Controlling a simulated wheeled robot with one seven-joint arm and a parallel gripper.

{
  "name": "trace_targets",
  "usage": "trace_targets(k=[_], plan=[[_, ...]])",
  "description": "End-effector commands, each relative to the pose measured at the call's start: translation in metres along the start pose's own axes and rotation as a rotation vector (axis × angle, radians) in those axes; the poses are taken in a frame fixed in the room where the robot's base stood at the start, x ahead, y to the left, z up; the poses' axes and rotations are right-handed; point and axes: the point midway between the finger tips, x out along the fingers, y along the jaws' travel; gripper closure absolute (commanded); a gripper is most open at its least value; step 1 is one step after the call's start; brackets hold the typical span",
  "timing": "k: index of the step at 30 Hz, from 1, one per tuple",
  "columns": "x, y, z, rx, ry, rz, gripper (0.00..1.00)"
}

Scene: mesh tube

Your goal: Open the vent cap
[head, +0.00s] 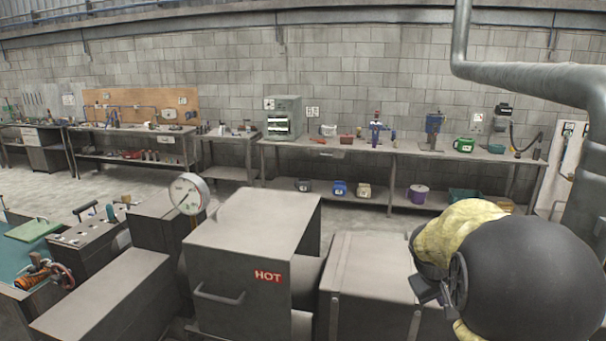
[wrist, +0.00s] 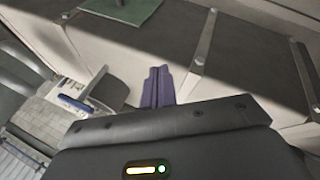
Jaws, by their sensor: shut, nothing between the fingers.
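My gripper (wrist: 158,76) shows in the wrist view as two purple fingers side by side, shut with nothing between them. The fingertips are in front of a pale box side with a dark top (wrist: 155,36) and metal straps; I cannot tell whether they touch it. I cannot make out a vent cap for certain in either view. In the head view a large dark round shape with a crumpled yellow covering (head: 462,228) fills the lower right and hides what is behind it. The gripper's fingers cannot be made out there.
A grey box marked HOT (head: 240,265), with a front handle, stands in the middle foreground. A strapped box (head: 375,275) is right of it, and a round gauge (head: 188,194) left. Workbenches (head: 400,152) line the back wall. A thick pipe (head: 535,80) runs at upper right. Floor shows at left.

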Motion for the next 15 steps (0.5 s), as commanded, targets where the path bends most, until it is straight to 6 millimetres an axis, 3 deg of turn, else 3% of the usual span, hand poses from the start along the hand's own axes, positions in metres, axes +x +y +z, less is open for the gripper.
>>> trace_targets(k=[3,6,9,15], plan=[[-0.004,-0.055,0.035,0.041,0.002,-0.134,1.00],[-0.010,-0.096,0.063,0.077,-0.003,-0.226,1.00],[-0.015,-0.126,0.087,0.109,-0.009,-0.291,1.00],[-0.025,-0.166,0.129,0.160,-0.031,-0.371,1.00]])
